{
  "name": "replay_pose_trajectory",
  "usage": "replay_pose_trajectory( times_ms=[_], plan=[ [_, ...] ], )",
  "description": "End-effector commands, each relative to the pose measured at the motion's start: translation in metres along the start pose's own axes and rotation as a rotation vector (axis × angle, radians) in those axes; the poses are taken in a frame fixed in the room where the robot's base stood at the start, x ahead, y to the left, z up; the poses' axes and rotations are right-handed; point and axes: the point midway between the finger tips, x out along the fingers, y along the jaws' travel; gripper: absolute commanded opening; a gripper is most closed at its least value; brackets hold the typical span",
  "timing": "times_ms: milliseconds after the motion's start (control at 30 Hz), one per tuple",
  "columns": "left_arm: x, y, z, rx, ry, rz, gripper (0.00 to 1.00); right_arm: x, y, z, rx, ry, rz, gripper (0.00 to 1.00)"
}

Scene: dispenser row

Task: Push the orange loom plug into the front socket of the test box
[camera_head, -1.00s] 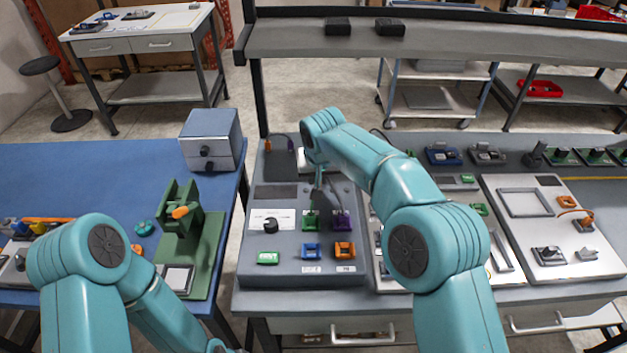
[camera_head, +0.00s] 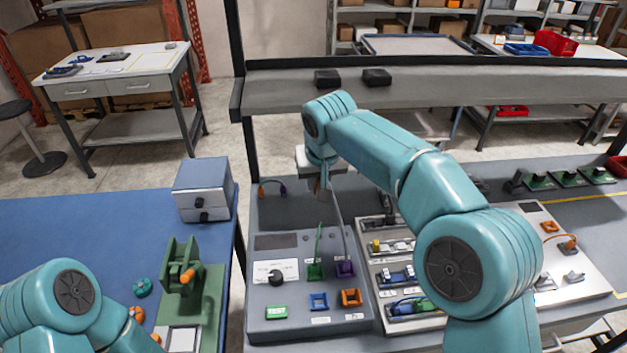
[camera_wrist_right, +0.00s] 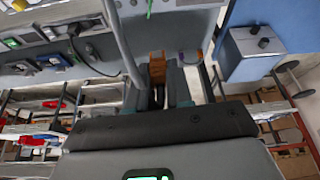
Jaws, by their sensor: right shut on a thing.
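The test box (camera_head: 262,329) is a grey sloped panel in the middle of the head view. Its front row has a blue socket (camera_head: 318,301) and an orange socket (camera_head: 351,297). Behind them are a green socket (camera_head: 315,271) and a purple socket (camera_head: 345,268). My right gripper (camera_head: 320,190) is above the back of the box, away from the sockets. In the right wrist view its fingers (camera_wrist_right: 160,98) are shut on the orange loom plug (camera_wrist_right: 157,68). The plug is small and partly hidden in the head view. My left gripper is out of view.
Thin leads rise from the green and purple sockets. A bent lead with orange and purple ends (camera_head: 270,187) stands behind the box. A grey fixture panel (camera_head: 385,228) is close on the right; a green fixture (camera_head: 182,270) and blue-grey cabinet (camera_head: 203,190) are left. A shelf (camera_head: 440,91) crosses behind.

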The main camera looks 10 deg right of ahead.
Motion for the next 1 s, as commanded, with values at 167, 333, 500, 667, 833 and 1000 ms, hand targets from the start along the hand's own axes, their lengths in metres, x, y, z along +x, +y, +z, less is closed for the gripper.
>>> replay_pose_trajectory(
  times_ms=[167,333,500,667,833,1000],
  plan=[
    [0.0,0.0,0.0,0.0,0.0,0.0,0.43,0.0,0.001,0.001,0.001,0.0,0.0,0.01],
    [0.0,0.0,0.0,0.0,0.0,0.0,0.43,0.0,0.0,0.001,0.01,0.001,0.004,0.0],
    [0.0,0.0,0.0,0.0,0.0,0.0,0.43,0.009,-0.001,0.015,0.036,-0.002,0.016,0.0],
    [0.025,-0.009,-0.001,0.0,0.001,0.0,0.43,0.025,0.007,0.055,0.062,0.001,0.026,0.0],
    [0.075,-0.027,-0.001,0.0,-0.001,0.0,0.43,0.041,0.019,0.104,0.081,0.005,0.032,0.0],
    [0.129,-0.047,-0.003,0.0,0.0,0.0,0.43,0.058,0.031,0.152,0.086,0.006,0.034,0.0]
  ],
)
